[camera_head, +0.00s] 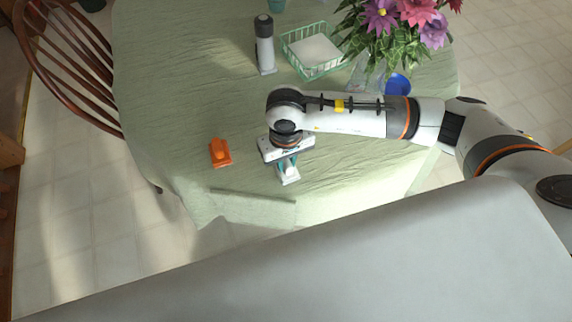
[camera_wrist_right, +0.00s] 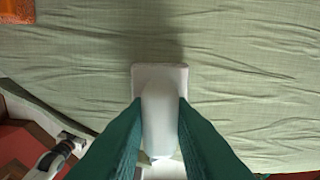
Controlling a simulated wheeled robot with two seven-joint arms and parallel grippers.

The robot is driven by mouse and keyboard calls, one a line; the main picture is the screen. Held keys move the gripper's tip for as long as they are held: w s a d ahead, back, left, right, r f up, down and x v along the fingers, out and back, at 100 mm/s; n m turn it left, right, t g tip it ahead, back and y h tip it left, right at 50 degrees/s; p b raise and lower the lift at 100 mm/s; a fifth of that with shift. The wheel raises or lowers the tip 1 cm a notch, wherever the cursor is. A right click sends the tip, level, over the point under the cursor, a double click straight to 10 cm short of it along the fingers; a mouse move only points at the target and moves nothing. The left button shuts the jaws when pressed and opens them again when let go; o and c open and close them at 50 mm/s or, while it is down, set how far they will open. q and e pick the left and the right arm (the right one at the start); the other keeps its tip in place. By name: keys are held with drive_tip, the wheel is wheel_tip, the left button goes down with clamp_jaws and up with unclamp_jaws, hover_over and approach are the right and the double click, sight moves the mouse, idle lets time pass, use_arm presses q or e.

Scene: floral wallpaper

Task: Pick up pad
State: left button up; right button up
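A small white pad (camera_wrist_right: 160,73) with a flat base and a raised, rounded handle lies on the green tablecloth. It also shows below my right gripper in the head view (camera_head: 290,179). My right gripper (camera_head: 286,164) points down over the pad near the table's front edge. In the wrist view its green fingers (camera_wrist_right: 160,102) lie along both sides of the handle, with no visible gap. The base appears to rest on the cloth. The handle's near end is partly hidden between the fingers. My left gripper is not in view.
An orange block-like object (camera_head: 220,153) lies left of the pad. A wooden chair (camera_head: 75,50) is at the left. The cloth around the pad is clear.

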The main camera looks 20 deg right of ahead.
sight(286, 161)
clamp_jaws()
drive_tip(key=shift+r, duration=0.1)
wheel_tip(286, 161, up, 10)
drive_tip(key=shift+f+b, duration=0.1)
drive_tip(key=shift+b, duration=0.6)
